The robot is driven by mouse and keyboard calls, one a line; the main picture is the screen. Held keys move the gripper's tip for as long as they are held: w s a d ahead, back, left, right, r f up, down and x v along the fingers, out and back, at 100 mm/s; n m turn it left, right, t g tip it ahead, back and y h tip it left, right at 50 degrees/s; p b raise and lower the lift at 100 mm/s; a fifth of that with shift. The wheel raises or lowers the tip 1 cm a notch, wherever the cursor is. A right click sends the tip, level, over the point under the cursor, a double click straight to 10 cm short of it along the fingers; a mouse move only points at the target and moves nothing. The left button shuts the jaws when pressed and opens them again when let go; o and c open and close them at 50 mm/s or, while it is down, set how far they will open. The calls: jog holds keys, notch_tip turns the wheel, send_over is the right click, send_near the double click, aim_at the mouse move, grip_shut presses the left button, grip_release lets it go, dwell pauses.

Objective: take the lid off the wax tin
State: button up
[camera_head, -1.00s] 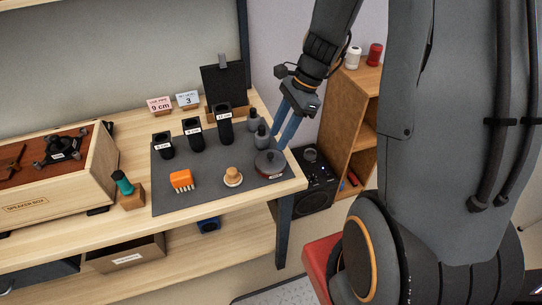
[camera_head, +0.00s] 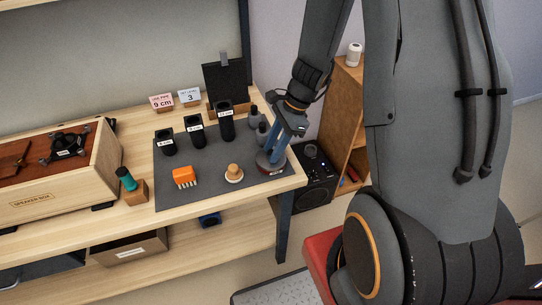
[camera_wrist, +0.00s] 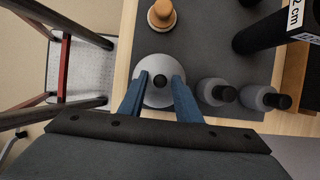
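The wax tin (camera_head: 264,169) is a low, round, dark grey tin near the front right corner of the dark mat. Its lid (camera_wrist: 158,63) shows in the wrist view as a grey disc with a small black knob (camera_wrist: 160,81) at its centre. My gripper (camera_head: 271,157) points down over the tin and partly hides it in the head view. In the wrist view its two blue fingers (camera_wrist: 160,77) are apart, one on each side of the knob, with a gap to it. I cannot tell whether the fingertips touch the lid.
Two grey bottles (camera_wrist: 217,92) stand close beside the tin. A wooden-knobbed piece (camera_head: 233,173) and an orange brush (camera_head: 184,177) lie on the mat (camera_head: 208,192). Black tubes (camera_head: 195,131) stand behind. The table edge is near the tin; a wooden shelf (camera_head: 345,115) stands to the right.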

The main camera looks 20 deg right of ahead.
grip_shut()
jog(key=shift+r, duration=0.1)
